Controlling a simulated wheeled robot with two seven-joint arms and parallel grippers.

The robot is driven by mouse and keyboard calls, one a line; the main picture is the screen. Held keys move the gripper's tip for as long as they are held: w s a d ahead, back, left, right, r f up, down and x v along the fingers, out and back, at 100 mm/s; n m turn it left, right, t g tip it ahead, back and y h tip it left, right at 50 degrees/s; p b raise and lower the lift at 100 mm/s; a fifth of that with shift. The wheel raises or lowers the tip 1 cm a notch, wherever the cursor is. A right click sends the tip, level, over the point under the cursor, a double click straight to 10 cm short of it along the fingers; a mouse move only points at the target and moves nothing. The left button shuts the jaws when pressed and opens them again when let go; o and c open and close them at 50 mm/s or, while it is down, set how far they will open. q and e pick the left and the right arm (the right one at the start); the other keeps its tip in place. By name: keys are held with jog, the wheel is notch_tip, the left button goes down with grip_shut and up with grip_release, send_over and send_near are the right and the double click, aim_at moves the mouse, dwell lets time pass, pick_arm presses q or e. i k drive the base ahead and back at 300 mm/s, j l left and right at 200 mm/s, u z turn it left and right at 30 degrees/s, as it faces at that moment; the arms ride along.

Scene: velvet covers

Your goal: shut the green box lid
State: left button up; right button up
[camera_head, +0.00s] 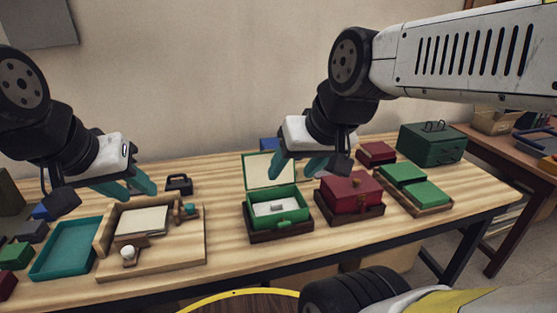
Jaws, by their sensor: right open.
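The green box (283,227) sits on a dark base near the middle of the table. Its lid (258,173) stands raised at the back, showing a pale inside with a green rim. A small white block (270,208) lies inside the box. My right gripper (298,166) is open above the box's back right. One teal finger overlaps the lid's right edge in the picture; I cannot tell if it touches. My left gripper (127,186) hangs open and empty over the table's left side, behind a wooden tray and far from the green box.
A closed red box (350,194) stands close to the right of the green box. Two green blocks on a tray (414,207) and a dark green case (432,143) are further right. A wooden tray (185,253) and teal tray (52,272) are left. Bare table lies between.

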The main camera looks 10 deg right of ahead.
aim_at(255, 165)
jog(key=i+l, duration=0.15)
jog(key=l, duration=0.2)
jog(key=i+l, duration=0.1)
jog(key=l, duration=0.25)
jog(key=i+l, duration=0.15)
jog(key=l, duration=0.25)
jog(key=i+l, duration=0.15)
jog(key=l, duration=0.2)
jog(key=u, duration=0.05)
